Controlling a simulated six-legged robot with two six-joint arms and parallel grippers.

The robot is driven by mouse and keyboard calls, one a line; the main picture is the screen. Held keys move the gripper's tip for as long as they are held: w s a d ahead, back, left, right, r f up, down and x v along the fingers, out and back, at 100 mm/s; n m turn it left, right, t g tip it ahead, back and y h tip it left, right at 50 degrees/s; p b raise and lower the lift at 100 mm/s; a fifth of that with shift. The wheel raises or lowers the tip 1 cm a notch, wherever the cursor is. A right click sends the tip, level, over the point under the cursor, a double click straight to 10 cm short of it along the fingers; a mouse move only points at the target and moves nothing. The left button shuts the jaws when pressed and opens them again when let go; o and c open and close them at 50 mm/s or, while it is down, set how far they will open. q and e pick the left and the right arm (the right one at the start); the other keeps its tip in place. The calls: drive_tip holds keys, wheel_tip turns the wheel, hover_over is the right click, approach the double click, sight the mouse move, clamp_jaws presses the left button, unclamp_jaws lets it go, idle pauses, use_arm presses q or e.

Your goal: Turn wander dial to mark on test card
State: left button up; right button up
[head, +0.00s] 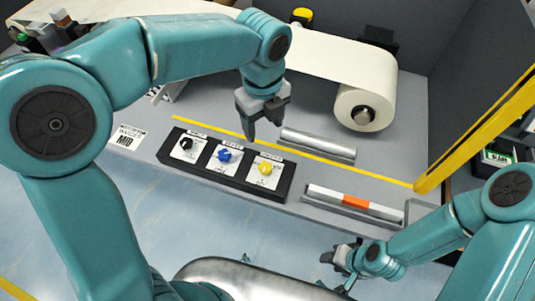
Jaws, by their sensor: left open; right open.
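A black panel (193,171) on the grey bench carries three dials on white plates. They are a black dial (185,143) at left, a blue dial (224,155) in the middle and a yellow dial (265,168) at right. The small labels above them are too blurred to read surely. The white test card (126,137) left of the panel appears to read "WANDER" and "MID". My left gripper (262,120) is open and empty, pointing down above and behind the blue and yellow dials, apart from them. My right gripper (336,264) is open and empty, low at the bench's front.
A white paper roll (364,106) feeds a web across the back. A bar with an orange section (355,202) stands right of the panel. A yellow post (480,125) slants at the right.

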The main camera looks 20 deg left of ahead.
sight(265, 166)
use_arm(q)
drive_tip(key=f, duration=1.5)
drive_tip(key=shift+s+d, duration=0.25)
drive_tip(key=shift+w+a+f, duration=0.1)
drive_tip(key=shift+f, duration=0.5)
drive_tip(key=c, duration=1)
